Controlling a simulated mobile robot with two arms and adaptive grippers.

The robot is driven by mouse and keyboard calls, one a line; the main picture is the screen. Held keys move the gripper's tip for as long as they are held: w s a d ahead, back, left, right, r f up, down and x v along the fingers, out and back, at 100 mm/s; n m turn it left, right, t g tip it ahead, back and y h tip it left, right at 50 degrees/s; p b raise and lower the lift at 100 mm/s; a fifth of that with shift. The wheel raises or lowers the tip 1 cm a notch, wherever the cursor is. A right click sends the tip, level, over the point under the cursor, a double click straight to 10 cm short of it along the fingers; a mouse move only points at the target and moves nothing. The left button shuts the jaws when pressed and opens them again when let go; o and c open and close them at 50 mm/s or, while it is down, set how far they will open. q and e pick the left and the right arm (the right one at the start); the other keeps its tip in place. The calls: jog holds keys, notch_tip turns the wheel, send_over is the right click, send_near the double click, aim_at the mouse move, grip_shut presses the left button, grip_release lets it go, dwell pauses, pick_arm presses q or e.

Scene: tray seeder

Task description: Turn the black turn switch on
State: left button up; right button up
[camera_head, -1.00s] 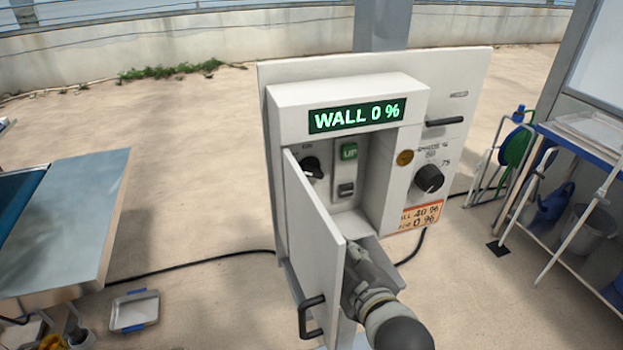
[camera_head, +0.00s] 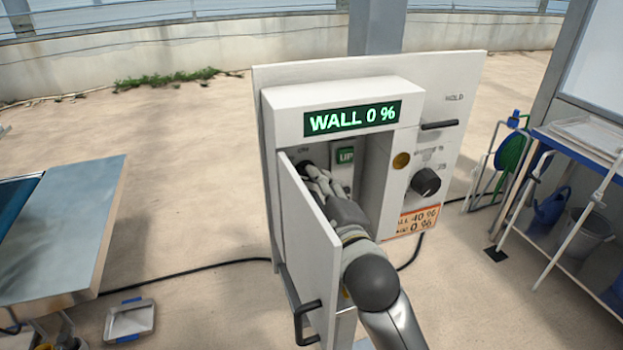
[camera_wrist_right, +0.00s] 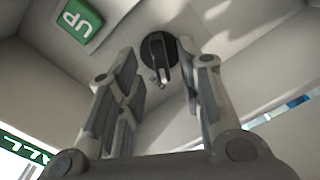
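The black turn switch (camera_wrist_right: 158,55) is on the back wall inside the open control box. In the right wrist view it shows between and beyond my fingers, with its bar pointing down the picture. In the head view my right gripper (camera_head: 311,176) reaches into the box and mostly hides the switch. In the right wrist view my right gripper (camera_wrist_right: 164,90) is open, with a finger on either side of the switch's line. Whether the fingertips touch it I cannot tell. My left gripper is not clearly visible.
The box's open door (camera_head: 305,235) stands left of my right arm. A green UP button (camera_head: 345,156) is right of the switch. The display (camera_head: 352,117) reads WALL 0 %. A second black knob (camera_head: 425,182) and a handle (camera_head: 439,125) are on the right panel.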

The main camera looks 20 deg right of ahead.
jog(key=shift+w, duration=1.15)
jog(key=shift+c, duration=0.4)
grip_shut()
